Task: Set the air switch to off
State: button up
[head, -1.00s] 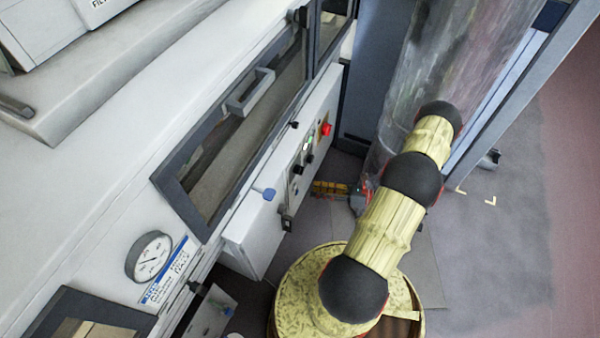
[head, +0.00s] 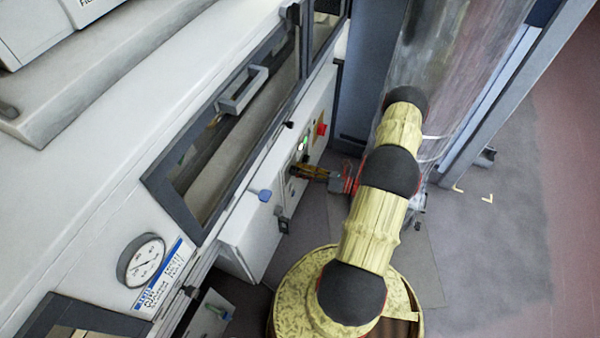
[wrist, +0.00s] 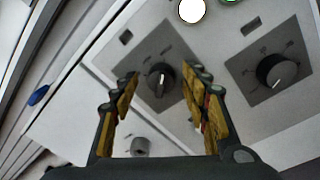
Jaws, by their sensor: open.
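The control panel (head: 320,105) on the side of the machine carries the switches. In the wrist view, a black rotary switch (wrist: 160,78) on a dark grey plate shows between my fingers, its pale pointer line roughly upright in the picture. A second rotary knob (wrist: 277,72) sits on another dark plate to the right. The plate markings are too small to read, so I cannot tell which is the air switch. My gripper (wrist: 165,88) is open, its fingers either side of the first switch in the picture; contact cannot be told. In the head view my gripper (head: 298,170) is close to the panel.
A red button (head: 320,128) and a lit green lamp (head: 305,140) sit on the panel. A blue handle (head: 264,195) sticks out left of my gripper. A round gauge (head: 141,260) is on the machine's front. A grey curtain (head: 455,70) hangs behind my arm.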

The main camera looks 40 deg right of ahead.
jog(key=c, duration=0.3)
jog(key=c, duration=0.8)
jog(key=shift+c, duration=0.3)
jog(key=shift+r+n, duration=0.1)
jog(key=shift+n, duration=0.2)
jog(key=n, duration=0.6)
jog(key=n+h+b, duration=0.1)
jog(key=n, duration=0.5)
jog(key=n+b, duration=0.1)
jog(key=n, duration=0.5)
jog(key=shift+s+a+h, duration=0.1)
jog(key=shift+a+h, duration=0.3)
jog(key=shift+n+b, duration=0.3)
jog(key=shift+r, duration=0.1)
